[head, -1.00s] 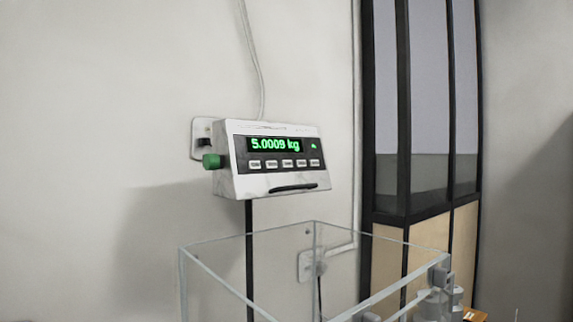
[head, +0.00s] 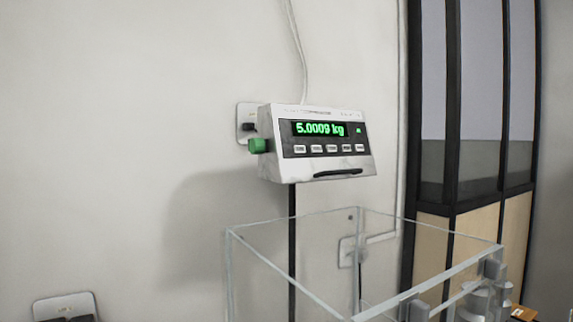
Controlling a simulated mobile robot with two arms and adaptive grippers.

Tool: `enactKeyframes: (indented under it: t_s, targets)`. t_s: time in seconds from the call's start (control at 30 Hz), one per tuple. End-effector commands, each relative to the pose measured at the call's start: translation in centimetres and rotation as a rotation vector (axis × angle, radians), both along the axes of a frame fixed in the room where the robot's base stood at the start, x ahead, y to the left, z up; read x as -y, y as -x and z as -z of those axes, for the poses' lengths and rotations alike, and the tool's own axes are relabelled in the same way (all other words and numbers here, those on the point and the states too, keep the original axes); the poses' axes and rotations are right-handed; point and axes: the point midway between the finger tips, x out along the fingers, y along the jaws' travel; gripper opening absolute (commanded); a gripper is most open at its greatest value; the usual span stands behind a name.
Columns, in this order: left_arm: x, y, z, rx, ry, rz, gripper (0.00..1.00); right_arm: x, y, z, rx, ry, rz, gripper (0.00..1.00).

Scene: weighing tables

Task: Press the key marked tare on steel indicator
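A green knob (head: 259,145) sticks out on the indicator's left side. Neither of my grippers is in view.
A clear glass enclosure (head: 290,228) stands below the indicator, with grey metal weights (head: 475,300) at its right. A dark-framed partition (head: 452,120) stands at the right. A wall plate (head: 66,306) is at lower left.

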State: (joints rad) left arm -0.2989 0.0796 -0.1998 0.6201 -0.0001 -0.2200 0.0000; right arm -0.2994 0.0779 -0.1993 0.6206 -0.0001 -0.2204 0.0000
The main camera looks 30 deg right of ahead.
Motion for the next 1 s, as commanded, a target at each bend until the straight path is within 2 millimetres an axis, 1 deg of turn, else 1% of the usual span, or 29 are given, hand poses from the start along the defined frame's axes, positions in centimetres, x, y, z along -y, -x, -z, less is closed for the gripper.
enactKeyframes:
  t_s: [0.03, 0.07, 0.4, 1.0]
  targets:
    - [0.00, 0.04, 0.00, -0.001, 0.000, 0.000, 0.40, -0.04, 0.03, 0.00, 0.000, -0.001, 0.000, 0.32]
    - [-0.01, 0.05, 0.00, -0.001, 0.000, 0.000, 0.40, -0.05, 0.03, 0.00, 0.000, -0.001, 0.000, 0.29]
    - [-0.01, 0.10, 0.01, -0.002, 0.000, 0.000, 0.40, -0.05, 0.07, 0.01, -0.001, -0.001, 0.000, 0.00]
    - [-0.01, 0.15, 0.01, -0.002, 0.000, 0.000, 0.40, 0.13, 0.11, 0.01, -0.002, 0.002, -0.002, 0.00]
